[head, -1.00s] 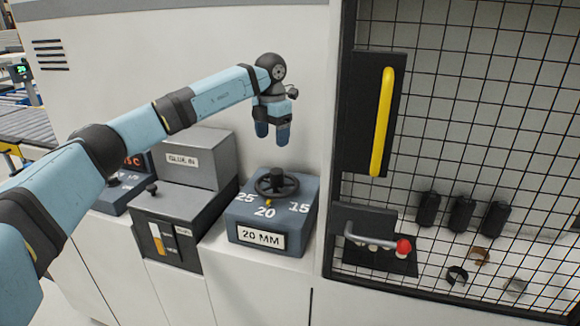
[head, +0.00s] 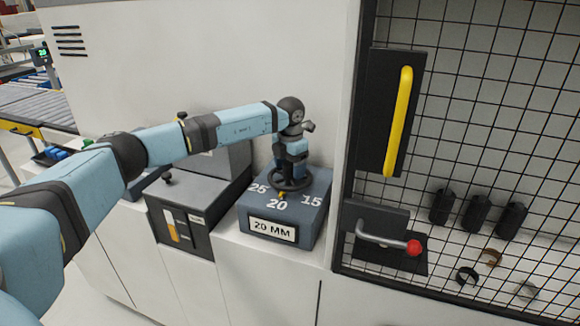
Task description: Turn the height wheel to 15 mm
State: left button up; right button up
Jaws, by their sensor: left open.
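The height wheel (head: 303,184) is a dark handwheel on top of a blue-grey box (head: 240,215). The box top carries the numbers 25, 20 and 15 from left to right. A small yellow marker (head: 282,196) on the wheel's near side is by the 20, and the front plate (head: 273,231) reads 20 MM. My left gripper (head: 290,176) points down at the wheel's hub from above, its fingers open. The fingertips are at the wheel, partly hiding it; I cannot tell if they touch. My right gripper is not in view.
The grey glue box (head: 200,195) stands left of the wheel box, partly behind my left arm. On the right are a mesh guard with a yellow handle (head: 399,120) and a lever with a red knob (head: 413,247). White wall lies behind the wheel.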

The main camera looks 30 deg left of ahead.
pick_arm(q)
jog(key=shift+f, duration=0.5)
jog(key=shift+r, duration=0.1)
jog(key=c, duration=0.9)
jog(key=shift+c, duration=0.2)
jog(key=shift+n, duration=0.3)
jog(key=n, duration=0.5)
jog(key=shift+n+p, duration=0.3)
jog(key=n, duration=0.5)
jog(key=shift+n+p, duration=0.3)
jog(key=shift+p, duration=0.1)
jog(key=o, duration=0.9)
